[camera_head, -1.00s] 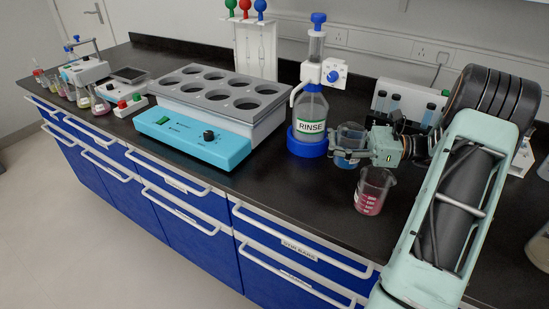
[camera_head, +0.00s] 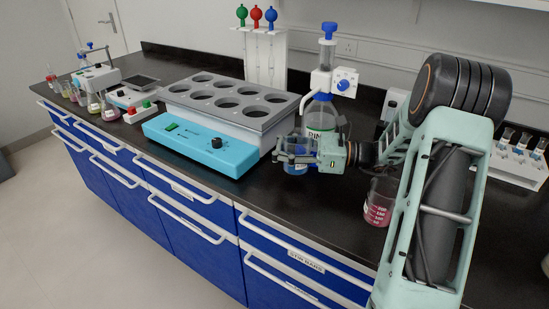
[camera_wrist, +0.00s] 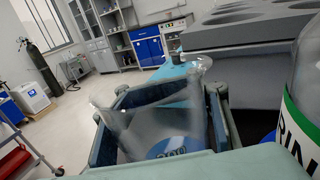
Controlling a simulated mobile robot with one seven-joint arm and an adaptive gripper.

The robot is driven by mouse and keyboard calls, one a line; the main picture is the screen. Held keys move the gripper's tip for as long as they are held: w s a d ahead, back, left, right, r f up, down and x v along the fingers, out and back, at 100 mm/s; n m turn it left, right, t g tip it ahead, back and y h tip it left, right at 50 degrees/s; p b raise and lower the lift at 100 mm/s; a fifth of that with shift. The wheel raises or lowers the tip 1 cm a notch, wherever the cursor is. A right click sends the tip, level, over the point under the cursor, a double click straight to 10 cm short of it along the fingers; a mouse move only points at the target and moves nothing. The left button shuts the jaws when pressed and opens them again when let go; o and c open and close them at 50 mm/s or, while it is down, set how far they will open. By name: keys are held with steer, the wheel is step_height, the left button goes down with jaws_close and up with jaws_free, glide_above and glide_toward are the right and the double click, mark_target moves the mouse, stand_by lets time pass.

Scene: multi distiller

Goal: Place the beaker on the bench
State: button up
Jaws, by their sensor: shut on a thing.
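A clear glass beaker with blue liquid (camera_head: 295,166) is in my gripper (camera_head: 293,157), in front of the rinse bottle. My gripper is shut on it, with a finger on each side of the glass. In the wrist view the beaker (camera_wrist: 165,130) fills the space between the fingers, tilted in the picture, with blue at its bottom. The black bench top (camera_head: 262,195) lies under it. I cannot tell whether the beaker's base touches the bench. A second beaker with pink liquid (camera_head: 377,212) stands on the bench to the right, partly behind my arm.
The rinse bottle (camera_head: 319,117) stands close behind my gripper. A multi-well heater with a blue panel (camera_head: 187,143) is to the left. A rack of tubes (camera_head: 518,155) is at the far right. The bench's front strip is clear left of the pink beaker.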

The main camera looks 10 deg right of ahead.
steer(key=shift+d+f+b, duration=0.15)
steer(key=shift+f+b, duration=0.15)
steer(key=shift+f, duration=1.25)
steer(key=shift+f, duration=0.1)
steer(key=o, duration=1.4)
steer(key=shift+o, duration=0.2)
steer(key=shift+d, duration=0.2)
steer(key=p+v, duration=0.1)
steer(key=v, duration=1)
steer(key=shift+s+d, duration=0.2)
steer(key=shift+d, duration=0.1)
steer(key=shift+p, duration=0.3)
